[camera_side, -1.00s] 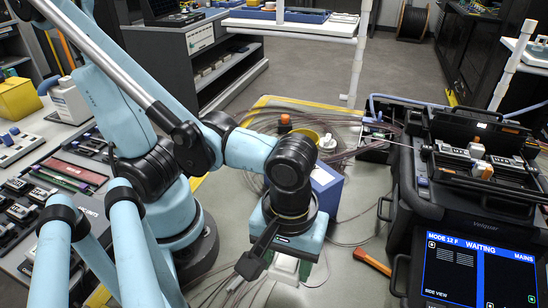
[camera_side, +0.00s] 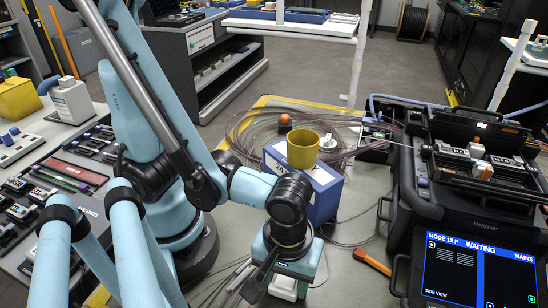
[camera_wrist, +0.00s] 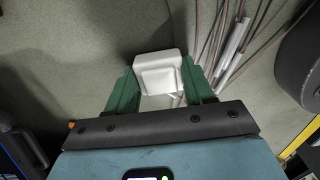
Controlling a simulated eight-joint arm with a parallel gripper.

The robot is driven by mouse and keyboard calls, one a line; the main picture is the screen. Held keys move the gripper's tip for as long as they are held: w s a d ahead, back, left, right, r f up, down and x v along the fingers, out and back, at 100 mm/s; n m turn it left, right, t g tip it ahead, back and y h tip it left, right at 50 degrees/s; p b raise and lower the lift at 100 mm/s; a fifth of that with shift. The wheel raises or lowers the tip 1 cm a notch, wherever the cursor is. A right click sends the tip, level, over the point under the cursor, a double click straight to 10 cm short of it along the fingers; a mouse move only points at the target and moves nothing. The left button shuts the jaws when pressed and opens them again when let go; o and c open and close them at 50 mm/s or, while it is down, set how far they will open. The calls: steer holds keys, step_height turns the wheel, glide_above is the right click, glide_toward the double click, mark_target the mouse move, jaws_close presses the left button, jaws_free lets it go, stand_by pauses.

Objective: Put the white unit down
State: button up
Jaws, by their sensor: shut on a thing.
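The white unit (camera_wrist: 160,76) is a small pale block between the two green fingers of my gripper (camera_wrist: 163,92) in the wrist view. My gripper is shut on it. In the side view my gripper (camera_side: 285,285) points down over the grey bench top, in front of the blue box. A little of the white unit (camera_side: 283,293) shows beneath the wrist there. The rest is hidden by my gripper and wrist. I cannot tell whether the unit touches the bench.
A blue box (camera_side: 325,190) with a yellow cup (camera_side: 303,150) stands behind my wrist.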

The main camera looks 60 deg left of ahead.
mark_target(286, 279)
steer(key=shift+f, duration=0.1)
steer(key=o, duration=1)
steer(key=shift+o, duration=0.2)
step_height(286, 279, up, 12)
stand_by(0.6)
stand_by(0.3)
steer(key=shift+f, duration=5.3)
steer(key=shift+r, duration=0.1)
